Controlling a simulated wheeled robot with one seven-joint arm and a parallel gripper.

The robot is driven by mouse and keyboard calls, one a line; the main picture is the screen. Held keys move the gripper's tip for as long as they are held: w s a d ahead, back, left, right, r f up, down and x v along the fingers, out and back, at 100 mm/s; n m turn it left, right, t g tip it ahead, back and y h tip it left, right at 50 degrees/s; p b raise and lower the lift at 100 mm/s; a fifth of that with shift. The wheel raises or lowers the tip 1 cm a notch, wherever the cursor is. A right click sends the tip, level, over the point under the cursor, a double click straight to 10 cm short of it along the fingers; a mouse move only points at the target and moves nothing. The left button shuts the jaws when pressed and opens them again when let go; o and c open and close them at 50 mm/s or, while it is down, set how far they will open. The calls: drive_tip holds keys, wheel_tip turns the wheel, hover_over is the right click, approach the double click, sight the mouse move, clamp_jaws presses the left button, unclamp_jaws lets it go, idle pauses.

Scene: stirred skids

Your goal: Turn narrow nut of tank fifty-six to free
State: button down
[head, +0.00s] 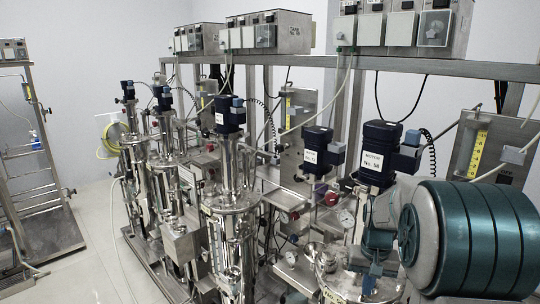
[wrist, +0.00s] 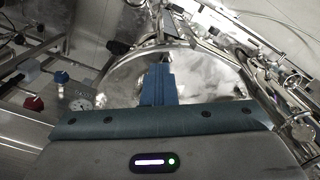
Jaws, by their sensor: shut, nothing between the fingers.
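In the head view my gripper (head: 373,278) is at the lower right, its blue fingers pointing down over the steel lid of the nearest tank (head: 328,262). The wrist view shows the blue fingers of my gripper (wrist: 160,72) together, with nothing between them, in front of the round shiny lid (wrist: 118,80). I cannot tell whether the tips touch it. A yellowish label on the tank's front is cut off by the lower edge and not clearly readable. I cannot make out the narrow nut; the fingers or my arm may hide it.
A dark blue motor (head: 380,150) with a white label stands behind the gripper. A pressure gauge (head: 346,219) and red knob (head: 331,198) sit nearby. More tanks (head: 232,215) line the skid to the left. Hoses hang from the rear frame. Open floor (head: 95,235) lies at left.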

drive_tip(key=shift+d, duration=0.2)
drive_tip(key=shift+s+d, duration=0.25)
drive_tip(key=shift+d, duration=0.95)
drive_tip(key=shift+s, duration=0.15)
drive_tip(key=shift+s+d, duration=0.1)
drive_tip(key=shift+s, duration=0.15)
wheel_tip(320, 180, up, 6)
drive_tip(key=p, duration=0.4)
